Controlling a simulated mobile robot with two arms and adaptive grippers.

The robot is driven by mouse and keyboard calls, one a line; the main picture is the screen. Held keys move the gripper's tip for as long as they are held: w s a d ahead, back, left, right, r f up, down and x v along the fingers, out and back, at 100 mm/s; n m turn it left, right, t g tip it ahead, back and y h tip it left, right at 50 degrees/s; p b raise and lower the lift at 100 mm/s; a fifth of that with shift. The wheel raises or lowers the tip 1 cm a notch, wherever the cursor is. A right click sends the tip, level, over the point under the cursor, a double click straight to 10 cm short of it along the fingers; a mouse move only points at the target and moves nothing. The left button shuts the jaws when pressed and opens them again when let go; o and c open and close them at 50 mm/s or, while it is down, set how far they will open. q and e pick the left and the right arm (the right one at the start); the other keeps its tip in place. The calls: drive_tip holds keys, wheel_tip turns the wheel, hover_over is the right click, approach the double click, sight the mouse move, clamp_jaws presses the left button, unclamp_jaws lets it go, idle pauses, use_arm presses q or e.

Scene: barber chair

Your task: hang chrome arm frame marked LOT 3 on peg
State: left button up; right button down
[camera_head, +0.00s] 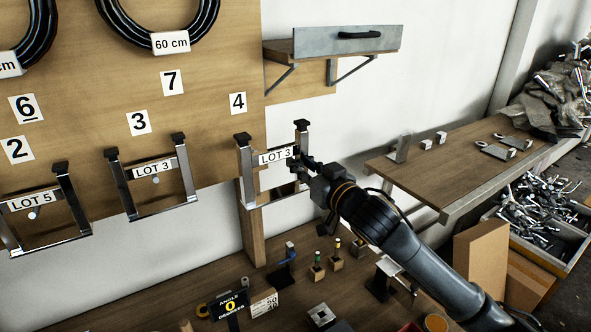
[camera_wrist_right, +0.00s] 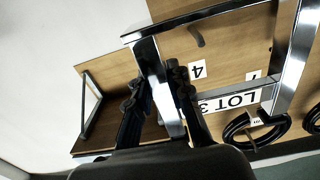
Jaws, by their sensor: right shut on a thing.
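My right gripper (camera_head: 303,165) is shut on one side bar of a chrome arm frame (camera_head: 246,178) with black end pads and a white LOT 3 label (camera_head: 276,156). The frame is upright in front of the pegboard's right edge, below number 4 (camera_head: 238,103). In the right wrist view the fingers (camera_wrist_right: 158,92) straddle the chrome bar (camera_wrist_right: 165,100). A peg (camera_wrist_right: 196,36) shows inside the frame's outline near number 4; whether they touch, I cannot tell. Another frame labelled LOT 3 (camera_head: 187,172) hangs on a peg (camera_head: 156,180) under number 3. My left gripper is out of view.
A LOT 5 frame (camera_head: 66,205) hangs at the far left, and cable coils hang above. A wall shelf (camera_head: 275,47) is above right. The lower bench (camera_head: 110,323) holds small parts and an angle display (camera_head: 229,304). A side table (camera_head: 418,180) stands right.

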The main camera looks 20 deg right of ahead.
drive_tip(key=shift+r, duration=0.25)
drive_tip(key=shift+w+a, duration=0.1)
drive_tip(key=shift+w, duration=0.05)
drive_tip(key=shift+w+a+f, duration=0.1)
drive_tip(key=shift+w, duration=0.55)
drive_tip(key=shift+w+a+f+b, duration=0.1)
drive_tip(key=shift+w+a+b, duration=0.25)
drive_tip(key=shift+w, duration=1.45)
drive_tip(key=shift+w+a+b, duration=0.3)
drive_tip(key=shift+w+a, duration=0.05)
drive_tip(key=shift+w, duration=1.4)
drive_tip(key=shift+w+a+f+b, duration=0.1)
drive_tip(key=shift+w+a+b, duration=0.25)
drive_tip(key=shift+w, duration=1.45)
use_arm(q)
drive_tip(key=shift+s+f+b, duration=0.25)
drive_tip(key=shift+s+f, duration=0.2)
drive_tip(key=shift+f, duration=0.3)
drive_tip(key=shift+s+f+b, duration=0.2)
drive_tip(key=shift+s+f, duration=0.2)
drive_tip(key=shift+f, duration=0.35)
use_arm(e)
drive_tip(key=shift+s+f, duration=0.1)
drive_tip(key=shift+f, duration=0.75)
drive_tip(key=shift+f, duration=0.1)
